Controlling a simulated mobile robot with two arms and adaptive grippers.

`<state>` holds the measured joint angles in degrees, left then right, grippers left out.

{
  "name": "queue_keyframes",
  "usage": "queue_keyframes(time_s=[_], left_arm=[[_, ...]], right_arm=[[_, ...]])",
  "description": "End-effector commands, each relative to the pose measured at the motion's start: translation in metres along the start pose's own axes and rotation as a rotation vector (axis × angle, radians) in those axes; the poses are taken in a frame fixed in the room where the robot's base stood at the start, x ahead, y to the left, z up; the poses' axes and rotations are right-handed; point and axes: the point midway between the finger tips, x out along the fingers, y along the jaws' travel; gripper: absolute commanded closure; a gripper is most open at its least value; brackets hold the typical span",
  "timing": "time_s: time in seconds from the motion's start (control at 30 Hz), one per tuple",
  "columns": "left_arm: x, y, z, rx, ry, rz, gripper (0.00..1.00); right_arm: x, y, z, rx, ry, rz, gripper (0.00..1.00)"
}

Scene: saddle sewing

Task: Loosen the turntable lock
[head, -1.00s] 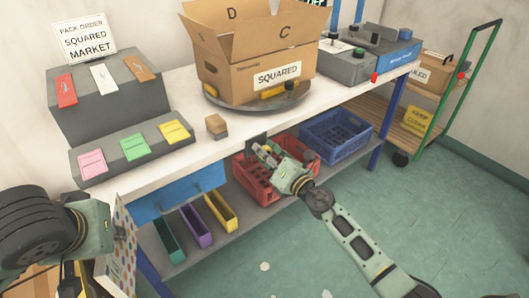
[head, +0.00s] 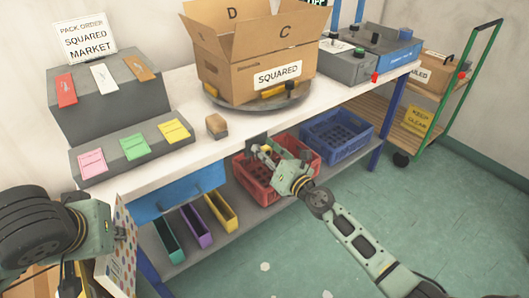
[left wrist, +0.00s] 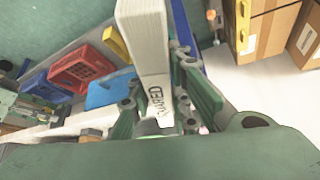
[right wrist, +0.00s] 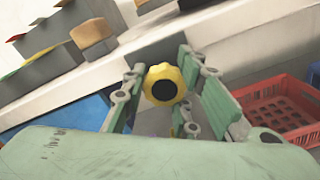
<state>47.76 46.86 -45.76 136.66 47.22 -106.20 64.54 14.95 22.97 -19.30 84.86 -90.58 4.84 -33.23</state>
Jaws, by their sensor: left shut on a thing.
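The turntable lock is a yellow knob with a black centre (right wrist: 165,85), on a dark plate under the table's front edge. My right gripper (right wrist: 163,98) is open, with a finger on each side of the knob; contact cannot be told. In the head view my right gripper (head: 264,152) is at the table's front edge and covers the knob. The round grey turntable (head: 262,104) carries an open cardboard box (head: 240,72) labelled SQUARED.
A red crate (head: 255,180) and a blue crate (head: 335,135) stand on the lower shelf, close to my right gripper. A cart with shelves (head: 440,100) is at right.

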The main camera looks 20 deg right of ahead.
Motion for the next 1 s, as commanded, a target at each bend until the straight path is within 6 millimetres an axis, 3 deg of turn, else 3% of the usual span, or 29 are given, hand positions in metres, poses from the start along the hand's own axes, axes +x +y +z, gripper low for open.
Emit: queue_keyframes(time_s=[0.17,0.57,0.77,1.0], left_arm=[[-0.001,0.0,-0.001,-0.001,0.003,0.001,1.0],[-0.001,0.0,-0.001,0.0,0.003,0.001,1.0],[-0.001,0.0,-0.001,-0.001,0.003,0.001,1.0],[-0.001,0.0,-0.001,-0.001,0.003,0.001,1.0]], right_arm=[[0.001,0.004,0.003,0.001,-0.005,0.006,0.59],[-0.007,0.0,0.0,0.0,0.0,0.001,0.59],[-0.04,0.001,-0.002,0.002,0.002,0.001,0.59],[-0.092,0.002,-0.001,-0.002,0.004,0.003,0.59]])
